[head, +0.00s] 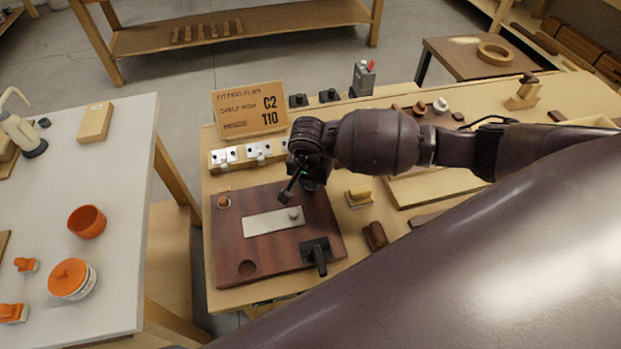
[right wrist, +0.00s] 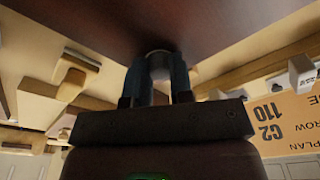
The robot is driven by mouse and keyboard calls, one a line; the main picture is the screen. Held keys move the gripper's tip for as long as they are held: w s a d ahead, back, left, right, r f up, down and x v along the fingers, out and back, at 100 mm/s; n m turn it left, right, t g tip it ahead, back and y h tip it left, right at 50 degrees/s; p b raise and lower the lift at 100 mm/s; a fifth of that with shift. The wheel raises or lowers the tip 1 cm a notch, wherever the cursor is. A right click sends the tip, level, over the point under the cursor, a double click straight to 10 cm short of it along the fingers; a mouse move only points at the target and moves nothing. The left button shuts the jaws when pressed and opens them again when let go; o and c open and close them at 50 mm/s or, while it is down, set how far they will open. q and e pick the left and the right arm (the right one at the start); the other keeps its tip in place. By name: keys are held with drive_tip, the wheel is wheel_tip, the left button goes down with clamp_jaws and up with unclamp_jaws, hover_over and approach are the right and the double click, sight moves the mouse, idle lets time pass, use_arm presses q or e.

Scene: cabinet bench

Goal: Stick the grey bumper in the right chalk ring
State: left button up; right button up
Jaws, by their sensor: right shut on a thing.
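A dark red wooden board (head: 225,240) lies on the bench. A round brownish piece (head: 224,202) sits near its left back corner with a pale outline around it. My right gripper (head: 293,192) is low over the board's back right part. In the right wrist view its fingers (right wrist: 158,82) are shut on a small pale grey round piece, the grey bumper (right wrist: 159,58), close against the dark red surface. I cannot tell whether it touches. The right chalk ring cannot be made out; my gripper covers that part of the board. My left gripper is out of view.
A metal plate (head: 262,223) with a small grey knob (head: 294,214) is on the board. A black handle (head: 317,256) stands at its front right and a dark round recess (head: 247,268) at its front left. A sign (head: 249,108) stands behind.

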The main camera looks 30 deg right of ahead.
drive_tip(key=o, duration=0.9)
drive_tip(key=shift+s+f, duration=0.15)
drive_tip(key=o, duration=0.3)
drive_tip(key=shift+d+r, duration=0.1)
drive_tip(key=shift+r, duration=0.1)
drive_tip(key=shift+r+p, duration=0.3)
drive_tip(key=shift+r, duration=0.1)
drive_tip(key=shift+r+p, duration=1.8)
drive_tip(key=shift+r, duration=1.55)
drive_tip(key=shift+f, duration=0.1)
